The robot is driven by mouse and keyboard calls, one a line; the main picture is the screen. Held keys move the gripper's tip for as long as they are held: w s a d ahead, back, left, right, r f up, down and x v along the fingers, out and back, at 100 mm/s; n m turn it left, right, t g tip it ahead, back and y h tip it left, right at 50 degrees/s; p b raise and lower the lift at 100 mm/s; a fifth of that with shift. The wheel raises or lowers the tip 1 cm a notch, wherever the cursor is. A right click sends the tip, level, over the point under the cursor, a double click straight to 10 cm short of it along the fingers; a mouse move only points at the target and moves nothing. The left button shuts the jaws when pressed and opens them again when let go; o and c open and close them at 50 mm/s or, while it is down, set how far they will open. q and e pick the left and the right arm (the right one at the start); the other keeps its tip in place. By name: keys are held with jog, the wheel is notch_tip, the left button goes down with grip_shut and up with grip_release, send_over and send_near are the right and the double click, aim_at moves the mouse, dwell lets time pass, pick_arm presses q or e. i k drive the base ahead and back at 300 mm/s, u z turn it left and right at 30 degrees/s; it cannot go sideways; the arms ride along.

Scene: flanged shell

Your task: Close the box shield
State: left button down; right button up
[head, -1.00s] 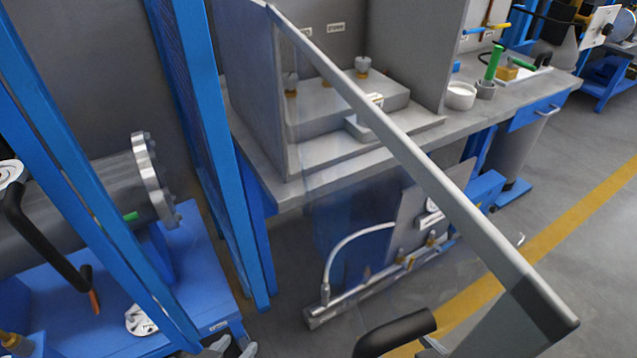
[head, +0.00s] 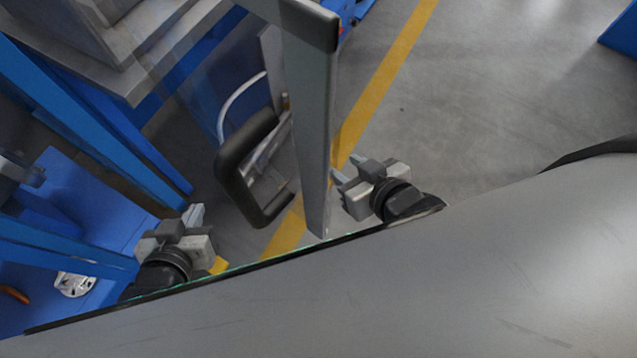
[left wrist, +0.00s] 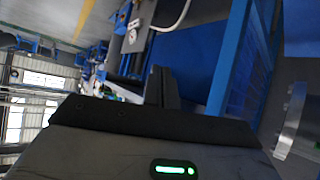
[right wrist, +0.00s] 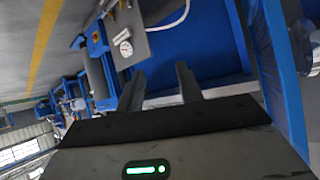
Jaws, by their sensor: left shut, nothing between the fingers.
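The box shield shows in the head view as a grey frame edge (head: 312,130) swung out toward me, with a clear pane. Its black curved handle (head: 230,178) is on the left side of that edge. My left gripper (head: 195,215) is shut and empty, below and left of the handle and apart from it; its closed fingers show in the left wrist view (left wrist: 160,88). My right gripper (head: 347,170) is just right of the frame edge's lower end; whether it touches is unclear. Its fingers stand apart and empty in the right wrist view (right wrist: 160,75).
The grey bench (head: 150,70) with the box base is at the upper left. Blue posts (head: 110,130) and a blue cart (head: 75,210) stand on the left. Open grey floor with a yellow line (head: 385,85) lies to the right.

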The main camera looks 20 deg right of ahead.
aim_at(309, 31)
jog(key=z, duration=0.4)
jog(key=k, duration=0.9)
jog(key=u, duration=0.55)
